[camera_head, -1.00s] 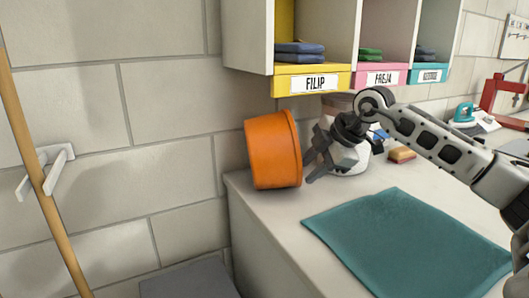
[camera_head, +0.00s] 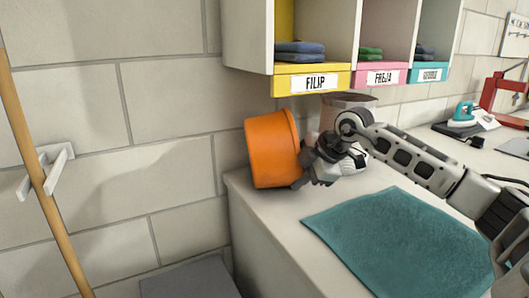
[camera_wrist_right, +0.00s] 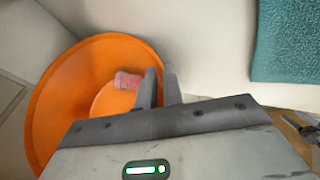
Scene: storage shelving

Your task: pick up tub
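The orange tub (camera_head: 270,150) stands tilted at the left end of the white counter, close to the block wall. In the right wrist view I look into the tub's open mouth (camera_wrist_right: 65,95); a small pink-and-white item (camera_wrist_right: 127,80) shows inside. My right gripper (camera_head: 300,172) is at the tub's right-hand rim. In the wrist view its fingers (camera_wrist_right: 160,88) are close together, one inside the tub and one outside, with the rim between them. The fingertips are partly hidden in the head view. My left gripper is not in view.
A teal mat (camera_head: 400,240) lies on the counter (camera_head: 265,215). A pale container (camera_head: 345,105) stands behind my right wrist. Labelled cubbies (camera_head: 312,82) hang above. A wooden pole (camera_head: 40,170) hangs on a wall hook at left. A teal iron (camera_head: 463,115) sits far right.

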